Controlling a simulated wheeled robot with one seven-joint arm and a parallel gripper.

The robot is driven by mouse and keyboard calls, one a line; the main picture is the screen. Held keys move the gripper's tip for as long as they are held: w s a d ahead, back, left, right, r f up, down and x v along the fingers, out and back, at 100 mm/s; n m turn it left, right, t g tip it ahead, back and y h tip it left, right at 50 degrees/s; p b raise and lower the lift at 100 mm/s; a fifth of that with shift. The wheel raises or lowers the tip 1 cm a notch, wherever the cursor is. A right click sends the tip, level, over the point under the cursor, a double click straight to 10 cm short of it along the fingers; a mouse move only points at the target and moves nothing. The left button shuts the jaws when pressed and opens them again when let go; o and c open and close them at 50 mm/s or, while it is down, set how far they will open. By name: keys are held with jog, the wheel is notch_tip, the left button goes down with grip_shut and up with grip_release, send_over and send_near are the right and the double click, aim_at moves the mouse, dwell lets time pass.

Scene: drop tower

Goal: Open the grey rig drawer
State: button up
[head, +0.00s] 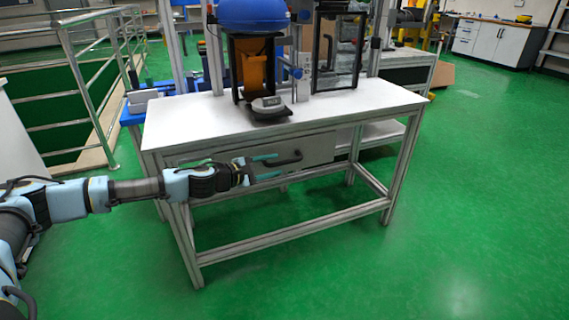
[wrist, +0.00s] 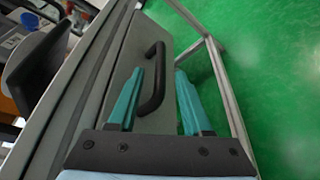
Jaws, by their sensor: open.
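The grey rig drawer (head: 318,152) is set under the white top of the workbench, and its front looks closed. Its dark bar handle (head: 285,160) sticks out from the front. My gripper (head: 272,165) is open in front of the drawer, with its teal fingers pointing at the handle. In the wrist view the handle (wrist: 156,80) shows between the two fingers of my gripper (wrist: 160,85), nearer the left finger. I cannot tell whether a finger touches it. The drawer front (wrist: 126,55) lies to the left of the handle there.
The workbench top (head: 375,100) carries a rig with a blue dome (head: 250,12) and a small grey device (head: 268,106). Bench legs and a low crossbar (head: 300,235) stand below the drawer. Green floor (head: 480,200) is free to the right and in front. Metal railings stand at left.

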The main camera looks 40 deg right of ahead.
aim_at(280, 164)
jog(key=x, duration=0.5)
jog(key=shift+d+f, duration=0.15)
jog(key=shift+d, duration=0.15)
jog(key=shift+c, duration=0.3)
grip_shut()
dwell(0.8)
